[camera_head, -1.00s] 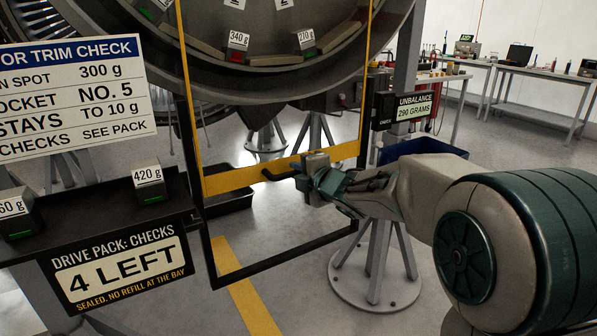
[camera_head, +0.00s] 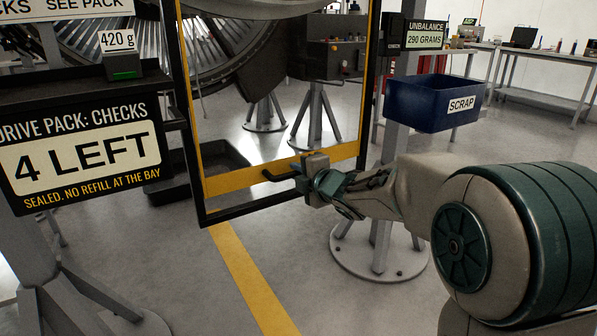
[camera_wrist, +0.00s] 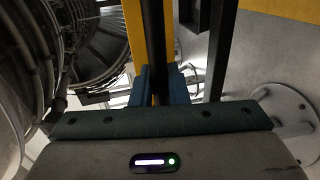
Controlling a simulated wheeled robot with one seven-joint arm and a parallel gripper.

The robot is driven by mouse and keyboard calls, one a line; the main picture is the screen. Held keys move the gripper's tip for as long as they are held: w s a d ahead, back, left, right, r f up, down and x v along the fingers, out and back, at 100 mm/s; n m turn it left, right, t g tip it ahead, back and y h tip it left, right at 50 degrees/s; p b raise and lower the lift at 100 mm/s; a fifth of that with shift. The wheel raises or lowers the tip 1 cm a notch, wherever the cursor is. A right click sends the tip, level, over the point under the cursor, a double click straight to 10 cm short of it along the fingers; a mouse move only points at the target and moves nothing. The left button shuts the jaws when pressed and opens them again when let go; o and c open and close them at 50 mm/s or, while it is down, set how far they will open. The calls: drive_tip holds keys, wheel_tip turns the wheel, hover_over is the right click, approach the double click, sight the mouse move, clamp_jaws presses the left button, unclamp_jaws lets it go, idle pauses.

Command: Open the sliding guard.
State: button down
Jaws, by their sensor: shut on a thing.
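The sliding guard is a clear pane edged in yellow, and its yellow bottom bar (camera_head: 245,182) sits just above the bottom of a black outer frame (camera_head: 250,212). A black handle (camera_head: 277,174) sticks out from the right part of that bar. My gripper (camera_head: 304,178) is at the handle from the right and is shut on it. In the wrist view, the dark handle bar (camera_wrist: 157,50) runs between the blue fingers of my gripper (camera_wrist: 160,88). The fan rotor (camera_head: 240,50) shows behind the pane, its upper part out of the picture.
A grey stand with a round foot (camera_head: 380,255) is close behind my arm. The drive pack sign (camera_head: 85,155) and a shelf with a 420 g weight (camera_head: 122,68) are at the left. Floor in front is clear.

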drive_tip(key=shift+f+b, duration=0.35)
drive_tip(key=shift+f, duration=0.5)
drive_tip(key=c, duration=1.5)
unclamp_jaws()
drive_tip(key=shift+o, duration=0.2)
drive_tip(key=shift+r, duration=0.1)
drive_tip(key=p+v, duration=0.4)
drive_tip(key=v, duration=0.9)
drive_tip(key=shift+s+d, duration=0.2)
drive_tip(key=shift+s, duration=0.15)
drive_tip(key=shift+r, duration=0.15)
